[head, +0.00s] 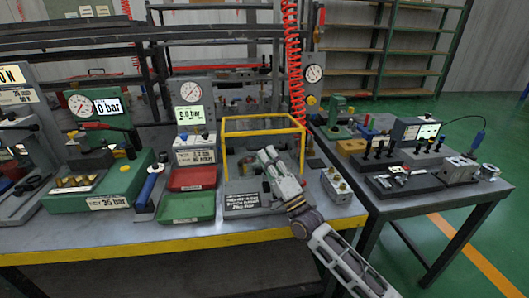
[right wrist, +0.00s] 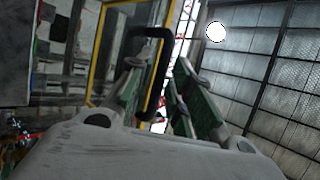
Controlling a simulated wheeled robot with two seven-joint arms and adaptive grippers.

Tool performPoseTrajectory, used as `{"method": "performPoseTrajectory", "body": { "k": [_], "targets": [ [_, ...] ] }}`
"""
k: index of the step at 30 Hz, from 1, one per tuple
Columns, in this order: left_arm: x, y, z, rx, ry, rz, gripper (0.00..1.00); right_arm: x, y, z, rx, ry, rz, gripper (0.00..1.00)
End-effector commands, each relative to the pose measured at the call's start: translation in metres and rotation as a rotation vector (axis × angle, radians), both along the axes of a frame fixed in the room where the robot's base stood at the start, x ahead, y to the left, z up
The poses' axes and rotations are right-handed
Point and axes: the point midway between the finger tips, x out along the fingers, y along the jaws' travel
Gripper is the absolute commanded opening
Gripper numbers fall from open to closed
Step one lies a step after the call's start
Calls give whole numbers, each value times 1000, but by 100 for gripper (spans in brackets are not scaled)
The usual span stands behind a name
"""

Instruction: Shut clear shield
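The clear shield (head: 264,134) is a see-through guard with a yellow frame, standing on the bench in the middle of the head view. A yellow frame bar also shows in the right wrist view (right wrist: 94,52). There, a black U-shaped handle (right wrist: 158,75) stands beside the frame. My right gripper (head: 266,154) reaches to the front of the shield from the lower right. In the right wrist view its green-padded fingers (right wrist: 160,66) are apart, with part of the handle seemingly between them. I cannot tell whether they touch it. My left gripper is not in view.
Left of the shield are a gauge stand (head: 190,105), a red tray (head: 192,178) and a green tray (head: 187,207). A metal valve block (head: 337,186) sits just right. A second table (head: 420,205) with fixtures stands further right. A red coiled hose (head: 292,65) hangs behind.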

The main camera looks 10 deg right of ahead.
Motion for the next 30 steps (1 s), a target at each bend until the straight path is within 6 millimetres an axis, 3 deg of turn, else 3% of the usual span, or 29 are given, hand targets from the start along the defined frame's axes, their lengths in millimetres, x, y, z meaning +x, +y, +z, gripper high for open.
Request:
{"method": "performPoseTrajectory", "body": {
  "k": [18, 30],
  "targets": [
    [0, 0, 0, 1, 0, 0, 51, -48, -25, -39, -1, 2, 1, 21],
    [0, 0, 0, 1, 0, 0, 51, -63, -34, -52, -1, 1, 1, 21]
  ]
}}
